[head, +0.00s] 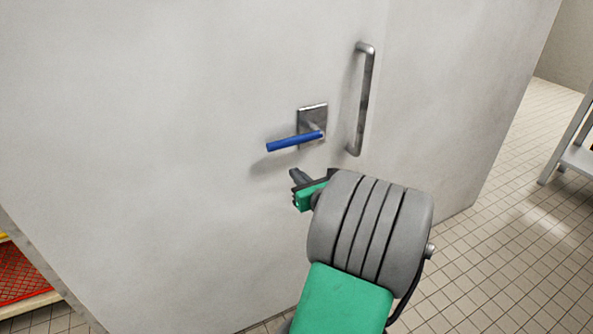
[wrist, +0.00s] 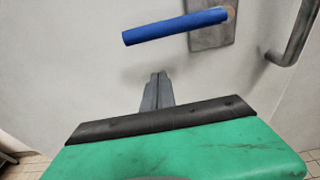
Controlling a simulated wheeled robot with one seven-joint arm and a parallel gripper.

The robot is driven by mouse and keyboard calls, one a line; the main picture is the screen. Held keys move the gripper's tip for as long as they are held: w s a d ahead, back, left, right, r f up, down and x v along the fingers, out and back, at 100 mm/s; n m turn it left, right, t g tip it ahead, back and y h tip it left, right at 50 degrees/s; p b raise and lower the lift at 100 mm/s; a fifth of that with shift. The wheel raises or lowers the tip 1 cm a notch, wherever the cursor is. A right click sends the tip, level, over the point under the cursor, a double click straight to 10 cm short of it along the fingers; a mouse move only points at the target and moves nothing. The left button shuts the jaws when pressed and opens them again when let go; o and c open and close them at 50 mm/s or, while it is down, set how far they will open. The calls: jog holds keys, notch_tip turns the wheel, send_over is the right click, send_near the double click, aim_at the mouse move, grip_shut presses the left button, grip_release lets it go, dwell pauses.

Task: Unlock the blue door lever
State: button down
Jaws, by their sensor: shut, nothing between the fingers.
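The blue door lever (head: 294,141) sticks out leftward from a square metal plate (head: 314,113) on a pale grey door (head: 200,100). It lies nearly level, its free left end slightly lower. It also shows in the wrist view (wrist: 175,27) at the top, with its plate (wrist: 213,32) to the right. My gripper (head: 296,174) is just below the lever in the head view, apart from it. In the wrist view the fingers (wrist: 157,88) are together, pointing toward the door under the lever, with nothing between them.
A vertical metal pull handle (head: 365,100) stands right of the lever plate and also shows at the wrist view's right edge (wrist: 292,35). A grey shelf or table (head: 578,155) stands at far right. A red crate (head: 22,275) sits at lower left. The tiled floor (head: 500,240) at right is clear.

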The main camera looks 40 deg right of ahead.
jog(key=x, duration=0.8)
jog(key=r+p, duration=0.1)
jog(key=r, duration=0.1)
jog(key=s+r+p, duration=0.1)
jog(key=r, duration=0.1)
jog(key=shift+s+a, duration=0.15)
jog(key=shift+a+r+p, duration=0.1)
jog(key=shift+r+p, duration=1.25)
jog(key=shift+p, duration=0.35)
notch_tip(320, 180, up, 9)
jog(key=p, duration=1)
send_over(285, 145)
jog(key=s+d, duration=0.2)
jog(key=d, duration=0.2)
jog(key=shift+r, duration=0.3)
